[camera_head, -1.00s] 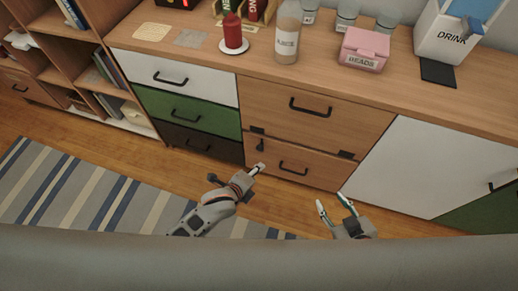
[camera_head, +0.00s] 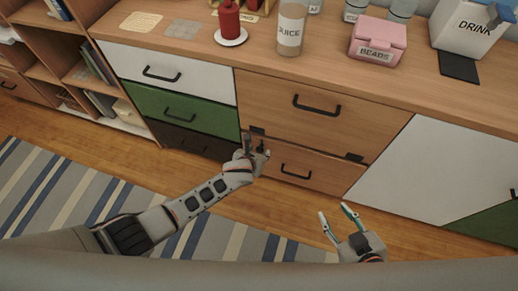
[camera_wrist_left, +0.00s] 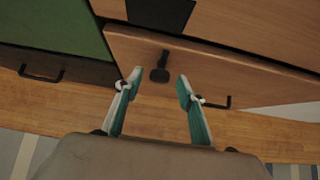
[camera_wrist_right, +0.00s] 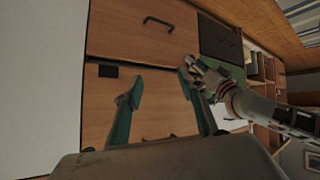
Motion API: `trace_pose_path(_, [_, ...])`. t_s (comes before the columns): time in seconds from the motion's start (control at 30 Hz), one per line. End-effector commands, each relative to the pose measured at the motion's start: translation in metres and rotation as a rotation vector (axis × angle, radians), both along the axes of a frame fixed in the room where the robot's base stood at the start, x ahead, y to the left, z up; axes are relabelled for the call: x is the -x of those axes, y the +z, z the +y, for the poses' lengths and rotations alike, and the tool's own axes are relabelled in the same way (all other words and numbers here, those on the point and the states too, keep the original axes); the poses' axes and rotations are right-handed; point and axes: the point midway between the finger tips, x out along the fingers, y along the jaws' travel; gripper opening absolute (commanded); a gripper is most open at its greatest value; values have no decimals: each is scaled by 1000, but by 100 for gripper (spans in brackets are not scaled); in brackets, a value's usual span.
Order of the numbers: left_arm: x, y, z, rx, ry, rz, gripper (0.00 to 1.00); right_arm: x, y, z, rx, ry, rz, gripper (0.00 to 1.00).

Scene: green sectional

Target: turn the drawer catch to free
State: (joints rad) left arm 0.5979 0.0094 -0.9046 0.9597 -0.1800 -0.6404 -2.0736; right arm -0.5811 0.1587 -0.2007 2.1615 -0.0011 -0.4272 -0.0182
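The drawer catch (camera_wrist_left: 160,68) is a small dark lever on the upper left of the lower wooden drawer (camera_head: 318,172). In the left wrist view its narrow end points up and its thicker end is lower. My left gripper (camera_wrist_left: 160,79) is open, with one teal finger on each side of the catch; contact cannot be told. In the head view the left gripper (camera_head: 258,150) is at the drawer front and largely covers the catch. My right gripper (camera_head: 335,211) is open and empty, low in front of the drawers; it also shows in the right wrist view (camera_wrist_right: 160,82).
The lower drawer has a dark handle (camera_head: 296,172). Dark plates (camera_head: 257,131) (camera_head: 354,157) sit along the seam below the upper wooden drawer (camera_head: 345,119). A juice bottle (camera_head: 290,30) and a pink beads box (camera_head: 377,42) stand on the top. The floor in front is clear.

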Motion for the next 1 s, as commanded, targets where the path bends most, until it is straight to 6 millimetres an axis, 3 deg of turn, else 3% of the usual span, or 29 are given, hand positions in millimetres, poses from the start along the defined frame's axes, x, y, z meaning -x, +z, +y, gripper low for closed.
trace_pose_path(0.03, [-1,-10,-1,-1,0,7,39,0,-2,2,-3,4,0,40])
trace_pose_path(0.1, [-5,-12,-2,-1,1,6,39,-3,0,4,-6,8,-7,40])
trace_pose_path(0.47, [-12,-10,-3,1,1,-2,39,-8,7,7,-10,11,-19,40])
trace_pose_path(0.63, [-12,-10,-3,1,1,-2,2,-7,6,6,-10,7,-18,40])
trace_pose_path(1.0, [-12,-10,-1,29,1,8,1,-1,4,4,-10,4,-7,40])
